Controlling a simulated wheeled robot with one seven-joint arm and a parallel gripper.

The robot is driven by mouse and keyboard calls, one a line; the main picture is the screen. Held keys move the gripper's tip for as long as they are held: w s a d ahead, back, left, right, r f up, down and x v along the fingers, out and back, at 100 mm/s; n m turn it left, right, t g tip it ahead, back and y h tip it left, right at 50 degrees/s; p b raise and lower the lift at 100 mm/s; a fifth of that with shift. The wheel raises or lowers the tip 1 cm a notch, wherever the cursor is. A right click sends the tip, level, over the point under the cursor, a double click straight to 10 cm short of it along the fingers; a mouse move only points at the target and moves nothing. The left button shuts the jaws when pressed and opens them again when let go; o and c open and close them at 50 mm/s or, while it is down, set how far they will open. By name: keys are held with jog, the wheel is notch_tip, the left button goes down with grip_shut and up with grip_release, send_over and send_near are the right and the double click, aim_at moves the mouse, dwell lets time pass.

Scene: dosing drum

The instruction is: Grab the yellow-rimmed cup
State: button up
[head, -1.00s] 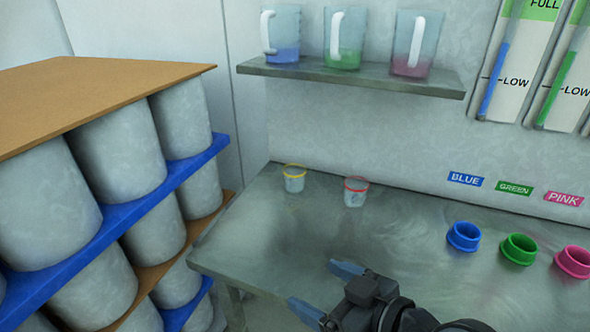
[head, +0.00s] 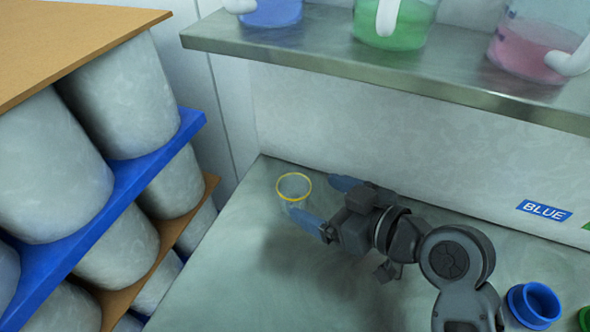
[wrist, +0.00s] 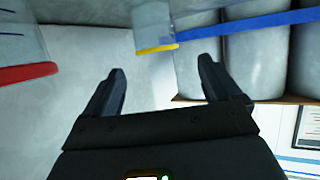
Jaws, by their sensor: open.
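The yellow-rimmed cup (head: 294,190) is a small clear cup standing on the metal table near its back left corner. My gripper (head: 325,203) is open, its two blue-grey fingers pointing left toward the cup. The fingertips are close to the cup, with the near one overlapping its lower part in the head view. In the wrist view the yellow-rimmed cup (wrist: 153,28) lies ahead of the gap between the fingers (wrist: 161,64), beyond the tips. Nothing is between the fingers.
A red-rimmed cup (wrist: 18,74) shows at the left of the wrist view; it is not visible in the head view. A metal shelf (head: 330,52) with jugs hangs above the table. Stacked drums (head: 120,100) stand left. A blue ring holder (head: 533,305) is at right.

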aim_at(284, 181)
jog(key=shift+x, duration=1.25)
jog(key=p+x, duration=0.2)
jog(key=x, duration=0.3)
jog(key=shift+w+a+f, duration=0.1)
jog(key=shift+w, duration=0.25)
jog(key=c, duration=1.1)
jog(key=shift+o, duration=0.2)
